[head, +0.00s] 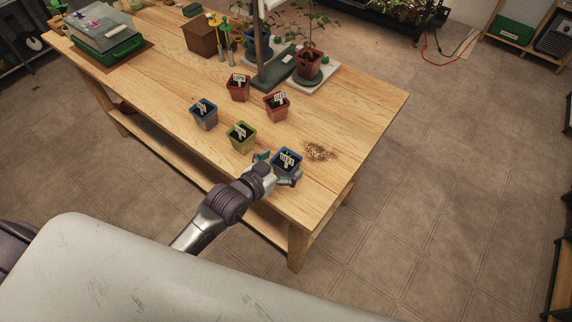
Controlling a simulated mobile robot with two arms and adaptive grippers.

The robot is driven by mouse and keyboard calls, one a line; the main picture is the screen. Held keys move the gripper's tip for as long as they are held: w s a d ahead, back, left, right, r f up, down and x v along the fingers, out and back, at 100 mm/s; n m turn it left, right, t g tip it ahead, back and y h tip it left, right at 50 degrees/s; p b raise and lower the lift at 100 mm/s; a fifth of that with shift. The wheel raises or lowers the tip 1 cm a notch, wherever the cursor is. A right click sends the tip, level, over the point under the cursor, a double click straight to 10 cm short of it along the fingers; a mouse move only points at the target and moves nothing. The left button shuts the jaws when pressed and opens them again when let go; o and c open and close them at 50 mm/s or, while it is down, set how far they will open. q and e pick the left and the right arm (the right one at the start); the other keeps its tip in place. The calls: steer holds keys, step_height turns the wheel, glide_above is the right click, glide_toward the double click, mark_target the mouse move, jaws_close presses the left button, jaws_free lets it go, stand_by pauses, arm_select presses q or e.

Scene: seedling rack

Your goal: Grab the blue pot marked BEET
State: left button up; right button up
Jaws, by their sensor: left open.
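A blue pot (287,167) with dark soil and a white tag stands near the front edge of the wooden table. Its tag is too small to read with certainty. My left gripper (278,171) is open at the near side of this pot, with one finger to its left and the other at its lower right. The gripper hides part of the pot's near side, and I cannot tell whether the fingers touch it. A second, greyer blue pot (205,120) with a tag stands further left. My right gripper is not in view.
A green pot (241,143) stands just left of the gripper. Two red-brown pots (238,93) (276,112) stand behind. Spilled brown grains (319,151) lie right of the blue pot. The table (367,108) is bare at its right end.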

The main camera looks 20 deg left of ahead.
arm_select(q)
steer(key=shift+x, duration=1.05)
steer(key=shift+c, duration=0.2)
steer(key=c, duration=1.3)
steer(key=shift+r, duration=0.1)
